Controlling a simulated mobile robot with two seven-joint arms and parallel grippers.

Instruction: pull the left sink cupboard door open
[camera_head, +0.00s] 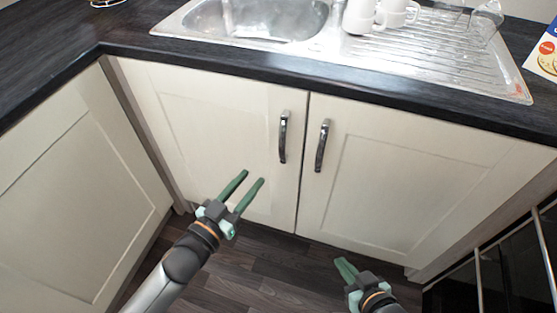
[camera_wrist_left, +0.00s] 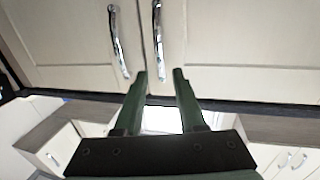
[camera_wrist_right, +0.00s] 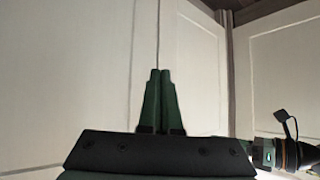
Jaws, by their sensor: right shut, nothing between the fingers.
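The left sink cupboard door (camera_head: 225,130) is cream and closed, with a vertical chrome handle (camera_head: 283,137) near its right edge. My left gripper (camera_head: 253,178) is open and empty in front of this door, with its fingertips below and left of the handle in the head view. In the left wrist view, the gripper (camera_wrist_left: 159,74) shows a clear gap between its fingers, with two chrome handles beyond the tips. My right gripper (camera_head: 345,264) is shut and empty, low in front of the right door. Its fingers (camera_wrist_right: 160,72) are together in the right wrist view.
The right door (camera_head: 400,180) is closed, with its own handle (camera_head: 322,145) close beside the left one. A dark worktop (camera_head: 300,76) overhangs both doors. A cream side cupboard (camera_head: 75,195) stands at the left. Dark floor (camera_head: 260,275) lies clear below. Mugs (camera_head: 375,14) stand by the sink.

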